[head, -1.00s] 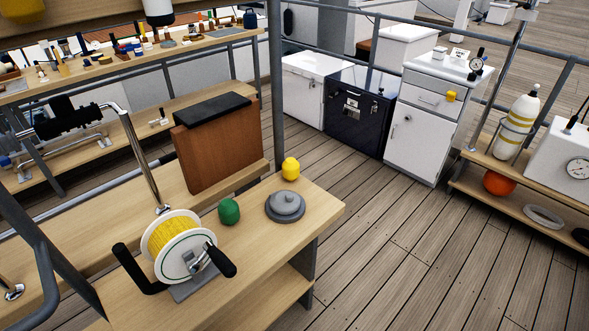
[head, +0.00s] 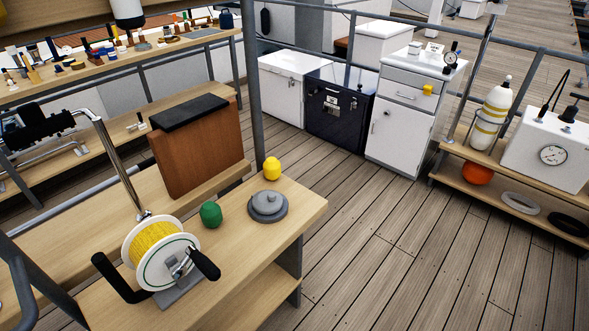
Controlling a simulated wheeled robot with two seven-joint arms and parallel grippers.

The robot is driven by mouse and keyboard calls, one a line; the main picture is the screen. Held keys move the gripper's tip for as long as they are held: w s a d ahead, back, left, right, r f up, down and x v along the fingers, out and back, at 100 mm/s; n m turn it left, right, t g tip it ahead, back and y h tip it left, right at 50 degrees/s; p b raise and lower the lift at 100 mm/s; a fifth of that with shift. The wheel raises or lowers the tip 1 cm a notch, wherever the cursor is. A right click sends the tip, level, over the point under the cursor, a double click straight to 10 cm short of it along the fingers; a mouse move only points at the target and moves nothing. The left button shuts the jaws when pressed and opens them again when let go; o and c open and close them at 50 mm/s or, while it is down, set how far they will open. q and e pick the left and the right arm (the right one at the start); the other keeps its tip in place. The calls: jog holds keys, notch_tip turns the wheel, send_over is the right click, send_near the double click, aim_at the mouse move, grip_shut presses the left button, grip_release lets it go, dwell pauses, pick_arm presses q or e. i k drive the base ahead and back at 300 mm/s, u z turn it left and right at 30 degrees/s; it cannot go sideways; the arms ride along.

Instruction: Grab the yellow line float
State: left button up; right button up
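The yellow line float (head: 272,168) is a small rounded yellow piece. It stands on the wooden bench top (head: 290,207) near its far edge, behind a grey round lidded disc (head: 268,205) and to the right of a green float (head: 210,214). Nothing covers it. Neither of my grippers shows in the head view.
A reel of yellow line (head: 158,252) with a black crank stands at the bench's near left. A brown box (head: 197,145) with a black top stands behind the green float. A grey post (head: 254,90) rises just behind the yellow float. Open deck (head: 375,250) lies to the right.

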aim_at(271, 171)
jog(key=z, duration=1.65)
jog(key=i, duration=1.45)
jog(key=u, duration=3.45)
